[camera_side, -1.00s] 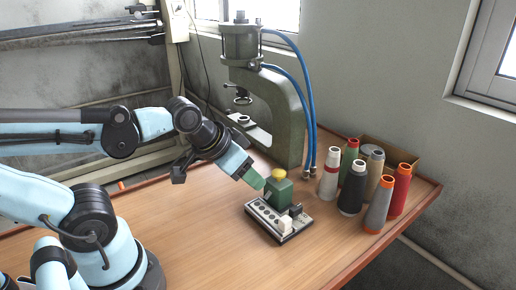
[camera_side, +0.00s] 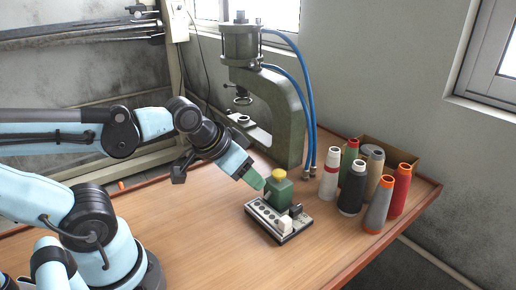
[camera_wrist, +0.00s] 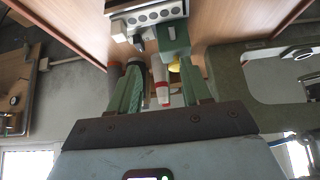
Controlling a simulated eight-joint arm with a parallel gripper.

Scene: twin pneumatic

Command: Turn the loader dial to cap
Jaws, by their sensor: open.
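The loader unit (camera_side: 279,232) is a small pale panel with a row of dark round spots, lying on the table. A green box (camera_side: 278,197) with a yellow round top (camera_side: 278,175) stands at its back; a white block (camera_side: 285,224) and a dark part (camera_side: 295,210) sit on its right side. I cannot tell which part is the dial. My gripper (camera_side: 259,184) is open, its green fingers close to the left of the green box; contact cannot be told. In the wrist view the green box (camera_wrist: 172,42) and yellow top (camera_wrist: 174,66) appear beyond my open fingers (camera_wrist: 160,82).
Several thread spools, including a black one (camera_side: 352,190) and a red one (camera_side: 399,190), stand right of the unit. A green press (camera_side: 292,115) with blue hoses (camera_side: 305,95) stands behind. The table (camera_side: 205,235) is clear in front and to the left.

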